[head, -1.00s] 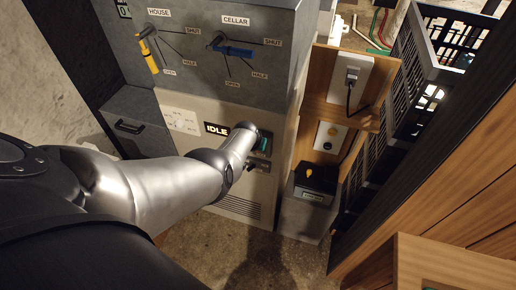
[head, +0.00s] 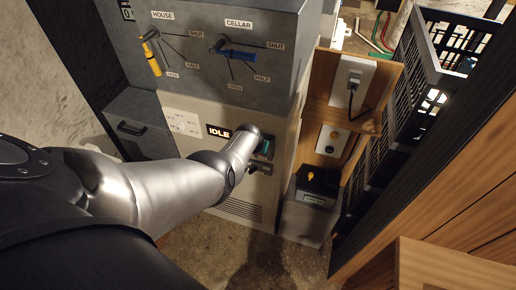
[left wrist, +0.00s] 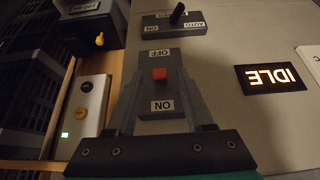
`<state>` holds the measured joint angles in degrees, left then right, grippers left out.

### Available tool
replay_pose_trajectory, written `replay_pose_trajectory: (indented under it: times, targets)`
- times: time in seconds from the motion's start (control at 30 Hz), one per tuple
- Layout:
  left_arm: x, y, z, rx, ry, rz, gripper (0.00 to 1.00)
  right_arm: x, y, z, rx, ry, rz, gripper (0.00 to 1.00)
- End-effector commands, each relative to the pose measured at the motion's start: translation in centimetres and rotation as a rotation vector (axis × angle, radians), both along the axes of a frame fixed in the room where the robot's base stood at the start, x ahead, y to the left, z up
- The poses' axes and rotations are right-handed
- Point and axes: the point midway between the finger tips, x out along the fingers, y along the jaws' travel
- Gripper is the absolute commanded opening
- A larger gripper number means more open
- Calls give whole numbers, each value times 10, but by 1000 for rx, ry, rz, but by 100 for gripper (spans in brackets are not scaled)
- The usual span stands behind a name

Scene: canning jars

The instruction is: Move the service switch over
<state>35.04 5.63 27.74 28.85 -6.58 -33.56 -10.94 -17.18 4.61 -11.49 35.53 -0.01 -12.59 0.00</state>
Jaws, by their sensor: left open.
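A grey switch plate (left wrist: 160,121) marked OFF and ON carries an orange-red toggle (left wrist: 159,74), on the pale panel beside the lit IDLE display (left wrist: 272,77). The left wrist view shows it upside down, and the toggle sits nearer the OFF mark. My left gripper (left wrist: 162,88) is open and empty, one finger on each side of the plate. I cannot tell whether the fingers touch it. In the head view my left arm hides most of this switch, and my left gripper (head: 264,147) shows only in part. My right gripper is not in view.
Another switch (left wrist: 176,23) with a black lever, marked AUTO, is close by. HOUSE (head: 151,52) and CELLAR (head: 233,50) levers are on the grey box above. A wooden shelf with an outlet (head: 349,78) and a black crate (head: 408,95) stand to the right.

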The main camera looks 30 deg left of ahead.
Motion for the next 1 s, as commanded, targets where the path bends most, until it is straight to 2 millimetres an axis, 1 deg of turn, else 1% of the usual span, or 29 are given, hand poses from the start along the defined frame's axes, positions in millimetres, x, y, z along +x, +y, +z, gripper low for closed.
replay_pose_trajectory:
  times: [0.17,0.53,0.7,1.0]
  targets:
    - [-5,-2,11,0,2,-1,52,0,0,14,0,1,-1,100]
    - [-25,-7,47,-1,1,-1,52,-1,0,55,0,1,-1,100]
    - [-29,-7,50,2,0,-1,52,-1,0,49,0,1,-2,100]
    - [-38,-9,67,1,-1,-1,52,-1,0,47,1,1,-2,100]
